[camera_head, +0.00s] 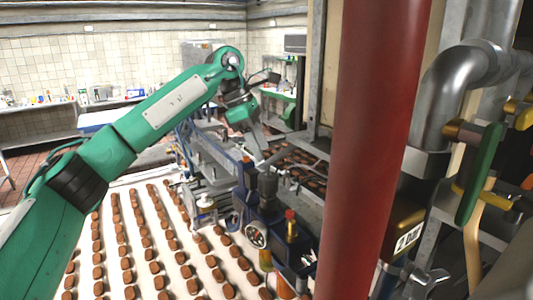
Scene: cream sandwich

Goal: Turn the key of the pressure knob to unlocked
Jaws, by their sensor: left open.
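My left gripper (268,155) hangs at the end of my green arm, which comes in from the left. It points down with its fingers apart, just above a dark upright block (266,184) on the blue machine. This block may be the pressure knob, but its key is too small to make out. I cannot tell whether the fingers touch it. A round pressure gauge (256,236) sits below, and a brass fitting with a red top (291,224) stands to its right. My right gripper is out of view.
A thick red post (370,150) stands close on the right and hides part of the machine. Metal pipes and a green-handled valve (480,173) are farther right. A white conveyor (135,250) with rows of brown biscuits fills the lower left.

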